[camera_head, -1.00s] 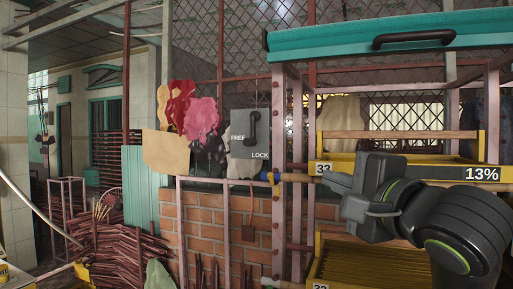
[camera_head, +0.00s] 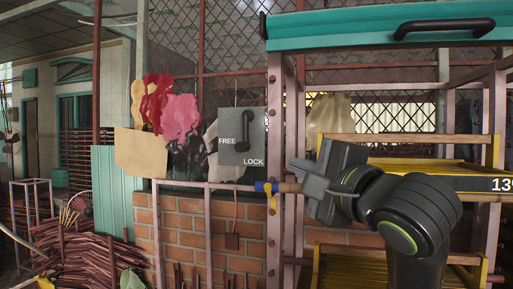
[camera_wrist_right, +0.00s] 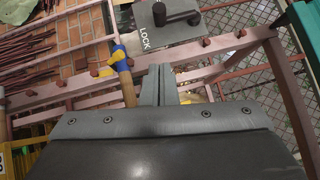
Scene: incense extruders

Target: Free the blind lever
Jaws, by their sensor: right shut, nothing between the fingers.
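The blind lever (camera_head: 245,132) is a black handle on a grey plate (camera_head: 229,153) marked FREE at the left and LOCK at the bottom. Its handle hangs down, with its lower end just above the word LOCK. The lever also shows at the top of the right wrist view (camera_wrist_right: 176,18). My right gripper (camera_head: 297,166) is right of the plate and a little lower, apart from the lever. Its fingers (camera_wrist_right: 159,84) are shut and empty, pointing towards the plate in the wrist view. My left gripper is out of view.
A wooden rod with a blue and yellow end (camera_head: 263,187) lies beside my fingers. A pink metal post (camera_head: 274,120) stands between gripper and plate in the head view. Yellow trays (camera_head: 400,180) sit in the rack at right, under a teal bar (camera_head: 350,34).

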